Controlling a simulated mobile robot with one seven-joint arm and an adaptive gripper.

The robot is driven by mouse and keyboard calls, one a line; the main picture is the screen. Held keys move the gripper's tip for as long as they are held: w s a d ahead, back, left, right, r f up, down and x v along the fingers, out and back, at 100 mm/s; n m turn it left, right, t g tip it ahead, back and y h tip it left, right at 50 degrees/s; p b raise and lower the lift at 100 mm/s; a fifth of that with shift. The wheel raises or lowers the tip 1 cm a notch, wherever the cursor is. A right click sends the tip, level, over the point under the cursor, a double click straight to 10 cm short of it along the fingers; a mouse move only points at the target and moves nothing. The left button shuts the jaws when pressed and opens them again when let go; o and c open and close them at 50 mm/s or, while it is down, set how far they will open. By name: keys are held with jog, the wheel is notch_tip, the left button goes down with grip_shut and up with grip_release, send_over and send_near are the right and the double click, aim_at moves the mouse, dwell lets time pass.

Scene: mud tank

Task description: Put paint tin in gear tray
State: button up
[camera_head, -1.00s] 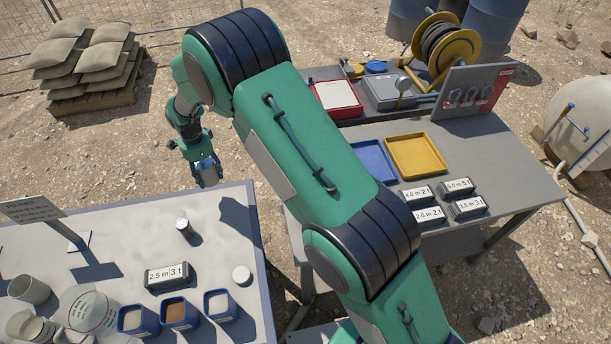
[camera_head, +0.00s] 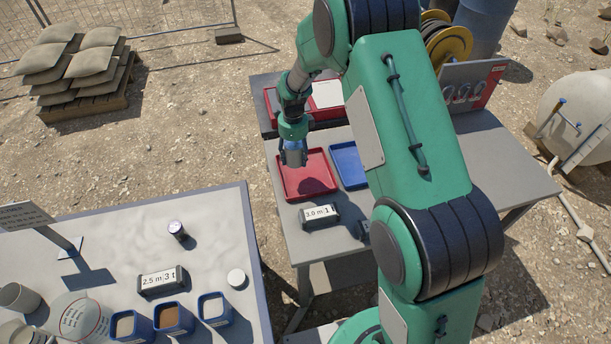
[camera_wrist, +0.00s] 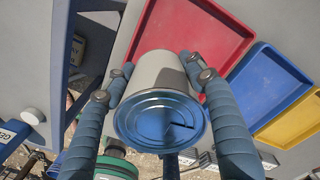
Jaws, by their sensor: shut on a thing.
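The paint tin (camera_wrist: 158,117), grey with a blue-looking end, is between the two fingers of my gripper (camera_wrist: 158,75) in the wrist view. My gripper (camera_head: 294,146) is shut on it and holds it at the left side of the red tray in the head view. The tin (camera_head: 295,157) overlaps the red tray (camera_head: 312,184) there; its height above the tray is hard to tell. The blue tray (camera_head: 347,163) lies right of the red one. The yellow tray (camera_wrist: 293,118) shows in the wrist view. No readable label tells which tray is for gears.
A black block marked 3.0 m 1 t (camera_head: 319,216) stands in front of the red tray. A low red case (camera_head: 322,112) lies behind it. The left table (camera_head: 110,215) holds several cups, tubs and a small tin (camera_head: 178,231). A gap separates the tables.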

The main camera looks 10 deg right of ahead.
jog(key=m, duration=0.1)
send_over(307, 178)
jog(key=shift+w, duration=0.1)
jog(key=shift+f, duration=0.1)
jog(key=shift+f+b, duration=0.5)
jog(key=shift+f, duration=2.55)
jog(key=shift+f, duration=1.85)
jog(key=shift+f+b, duration=0.15)
jog(key=shift+b, duration=0.15)
jog(key=o, duration=1.7)
